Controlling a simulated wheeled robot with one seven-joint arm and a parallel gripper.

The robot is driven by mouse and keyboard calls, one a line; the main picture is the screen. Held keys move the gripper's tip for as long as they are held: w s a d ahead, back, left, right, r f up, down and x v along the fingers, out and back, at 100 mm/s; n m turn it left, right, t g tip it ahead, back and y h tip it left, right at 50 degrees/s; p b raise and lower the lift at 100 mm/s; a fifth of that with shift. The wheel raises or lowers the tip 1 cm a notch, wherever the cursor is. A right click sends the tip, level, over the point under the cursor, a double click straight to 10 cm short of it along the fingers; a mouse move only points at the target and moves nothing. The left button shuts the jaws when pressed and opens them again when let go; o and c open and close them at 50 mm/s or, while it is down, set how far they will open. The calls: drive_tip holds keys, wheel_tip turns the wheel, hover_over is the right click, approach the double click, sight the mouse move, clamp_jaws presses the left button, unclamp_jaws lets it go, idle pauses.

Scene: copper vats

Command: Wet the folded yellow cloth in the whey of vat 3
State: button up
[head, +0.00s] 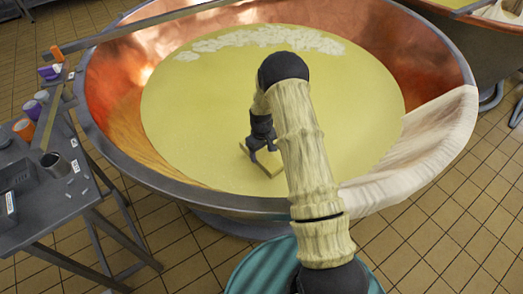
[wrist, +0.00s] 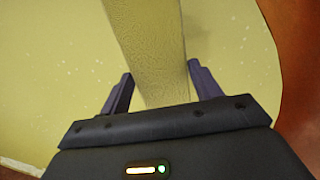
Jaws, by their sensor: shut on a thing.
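The copper vat (head: 420,55) fills most of the head view and holds pale yellow whey (head: 190,110). My gripper (head: 264,151) is over the whey near the vat's front side, pointing down. It is shut on the folded yellow cloth (head: 270,168), a flat strip close to the whey's surface. In the wrist view the cloth (wrist: 155,45) runs up from between the two fingers (wrist: 162,92), with whey (wrist: 70,60) behind it. The cloth's colour nearly matches the whey, so I cannot tell whether it touches the liquid. No vat number is readable.
A white cloth (head: 425,145) hangs over the vat's right rim. White curd (head: 265,38) floats at the far side. A grey bar (head: 150,22) crosses the rim at upper left. A grey table (head: 35,215) with cups stands left. Another vat (head: 490,30) is at upper right.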

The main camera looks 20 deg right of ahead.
wheel_tip(320, 180, down, 8)
drive_tip(key=b, duration=0.5)
drive_tip(key=shift+f, duration=0.2)
drive_tip(key=shift+r, duration=0.1)
idle(1.7)
wheel_tip(320, 180, up, 39)
drive_tip(key=p, duration=2.6)
drive_tip(key=shift+p, duration=0.4)
idle(0.5)
